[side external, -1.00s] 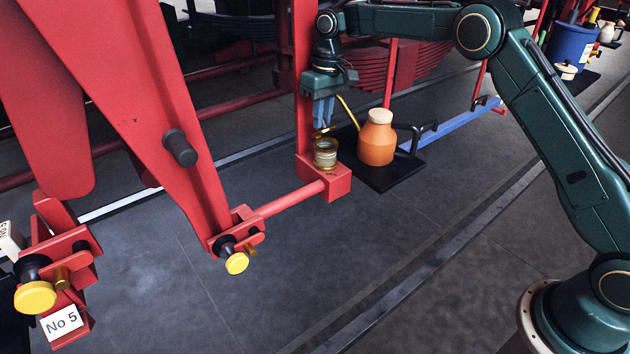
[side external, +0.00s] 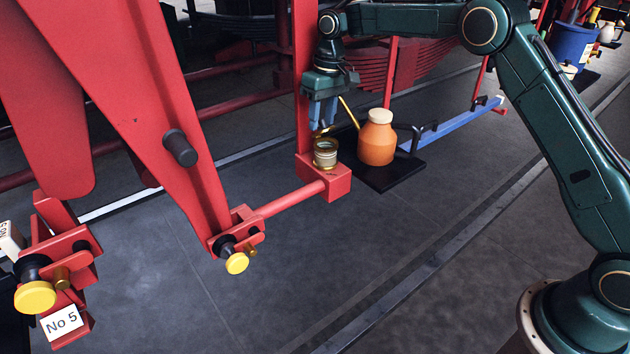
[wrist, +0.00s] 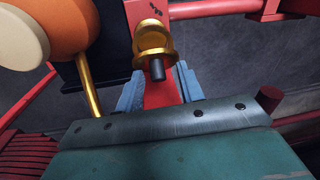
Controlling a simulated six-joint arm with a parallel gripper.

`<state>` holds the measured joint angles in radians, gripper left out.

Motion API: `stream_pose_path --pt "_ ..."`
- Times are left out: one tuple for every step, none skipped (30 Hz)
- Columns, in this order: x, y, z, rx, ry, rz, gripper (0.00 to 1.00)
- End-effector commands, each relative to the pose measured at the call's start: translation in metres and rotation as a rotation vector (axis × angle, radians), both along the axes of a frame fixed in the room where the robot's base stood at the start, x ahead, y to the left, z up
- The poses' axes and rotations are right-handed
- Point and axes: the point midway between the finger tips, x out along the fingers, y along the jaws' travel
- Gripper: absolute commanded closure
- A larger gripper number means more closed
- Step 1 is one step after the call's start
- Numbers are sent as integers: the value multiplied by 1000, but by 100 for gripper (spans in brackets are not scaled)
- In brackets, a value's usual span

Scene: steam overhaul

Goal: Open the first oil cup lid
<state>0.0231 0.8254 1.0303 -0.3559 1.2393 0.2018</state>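The oil cup (side external: 325,154) is a small brass-rimmed cup on the red block at the end of the red rod. Its gold lid (side external: 323,132) appears raised and tilted above the cup's back edge; the wrist view shows the lid (wrist: 152,38) with a dark knob (wrist: 157,70) pointing toward me. My gripper (side external: 322,125) hangs just above the lid, pointing down. Its blue fingers are apart, on either side of the knob in the wrist view (wrist: 160,85); I see no contact. Part of the cup is hidden behind the lid in the wrist view.
An orange jar (side external: 376,140) with a cream stopper and brass spout stands close right of the cup on a black tray (side external: 405,178). A red post (side external: 303,60) rises close behind my gripper. Red linkage with yellow-capped knobs (side external: 237,263) lies to the left. The floor in front is clear.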

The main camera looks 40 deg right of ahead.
Motion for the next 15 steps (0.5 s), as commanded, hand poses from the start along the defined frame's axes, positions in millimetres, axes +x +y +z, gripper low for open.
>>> stream_pose_path --pt "-1 1 0 2 -8 0 62" --pt "-1 1 0 3 -14 1 62" --pt "-2 1 0 2 -22 0 62" --pt "-2 1 0 3 -30 0 62" --pt "-3 1 0 3 -36 0 62" --pt "-3 1 -1 3 -46 -1 62" --pt "-4 1 -1 3 -52 -1 62" --pt "-5 1 -1 2 -62 -1 62" --pt "-6 1 -1 1 -72 -1 62" --pt "-6 0 -2 1 -81 -1 62" --pt "-7 0 -2 0 -87 -1 62" --pt "-7 0 -2 -1 -100 0 62" --pt "-8 0 -2 -2 -107 -1 62" --pt "-8 0 -3 -2 -117 0 62" --pt "-9 -1 -3 -3 -128 0 62"
